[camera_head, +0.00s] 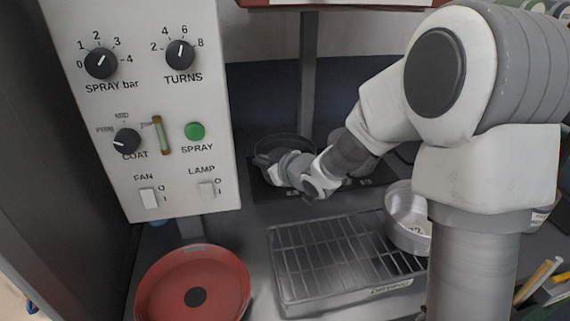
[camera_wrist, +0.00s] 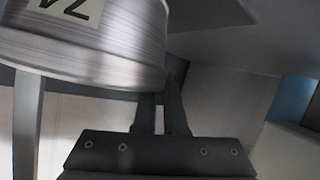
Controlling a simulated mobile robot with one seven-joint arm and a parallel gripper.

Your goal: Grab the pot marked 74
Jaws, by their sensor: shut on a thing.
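A brushed metal pot (camera_wrist: 110,45) fills the upper left of the wrist view, close to the fingers. Its white label is cut off by the frame edge and appears to read 74, turned over. My gripper (camera_wrist: 163,100) is shut on this pot, with its two dark fingers close together at the pot's lower edge. The exact contact is hidden. In the head view my arm reaches to the dark hob at the back, where the fingers are too small to make out.
A red pan (camera_head: 192,285) is at lower left. A control panel (camera_head: 150,110) stands on the left.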

